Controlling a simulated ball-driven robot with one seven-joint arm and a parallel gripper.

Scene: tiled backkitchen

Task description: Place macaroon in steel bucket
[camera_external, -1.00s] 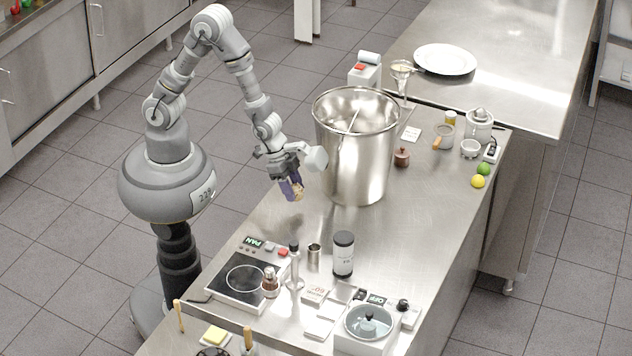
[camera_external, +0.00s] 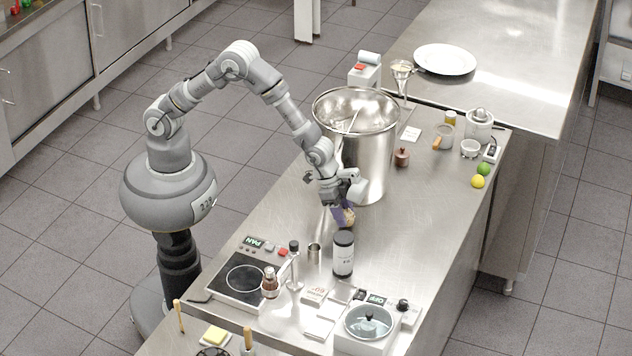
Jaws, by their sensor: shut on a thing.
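The steel bucket (camera_external: 375,160) is large, shiny and open-topped, and stands upright on the steel counter. A long thin utensil leans inside it. My gripper (camera_external: 343,212) is in front of the bucket, below its rim, pointing down over the counter. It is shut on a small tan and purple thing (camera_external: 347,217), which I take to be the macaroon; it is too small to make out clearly. My arm hides the lower left part of the bucket.
A dark-lidded canister (camera_external: 343,255) stands just below my gripper. A hot plate (camera_external: 245,279), a small steel cup (camera_external: 314,253) and a lidded pot (camera_external: 368,322) are near the front. A lime (camera_external: 484,169) and a lemon (camera_external: 478,182) lie right. Counter right of the canister is clear.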

